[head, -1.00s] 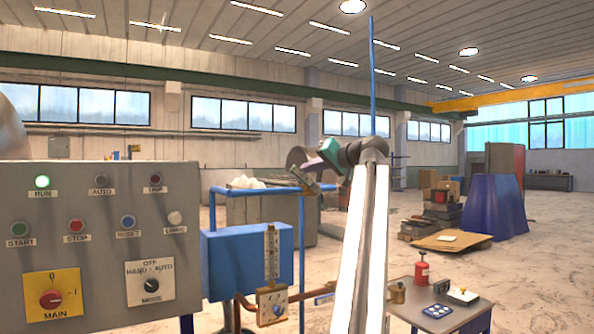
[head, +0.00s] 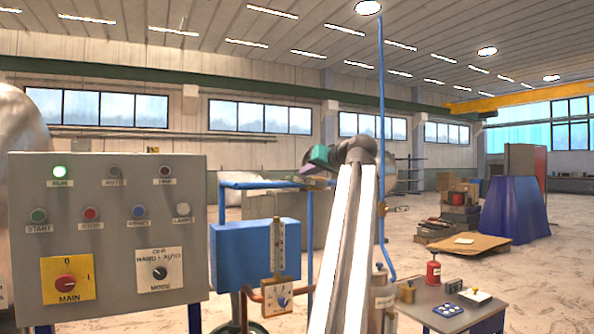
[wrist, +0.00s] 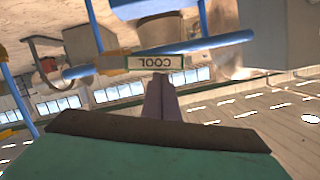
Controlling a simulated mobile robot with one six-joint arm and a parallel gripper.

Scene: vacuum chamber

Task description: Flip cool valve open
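A white label reading COOL (wrist: 156,62) shows upside down in the wrist view, against a blue pipe (wrist: 215,42). I cannot make out the valve's handle or its position. My gripper (wrist: 159,80) points at the label, its two fingers together with no visible gap and nothing seen between them. Its tips overlap the label's edge in the picture; I cannot tell whether they touch. In the head view my gripper (head: 312,168) is small, by the right end of the blue pipe frame (head: 262,185), and its fingers are hard to make out.
A grey control panel (head: 105,225) stands at the left. A blue box (head: 240,255) with a flow gauge (head: 278,248) is right of it. A small table (head: 470,318) holds a red bottle (head: 433,272) and small parts.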

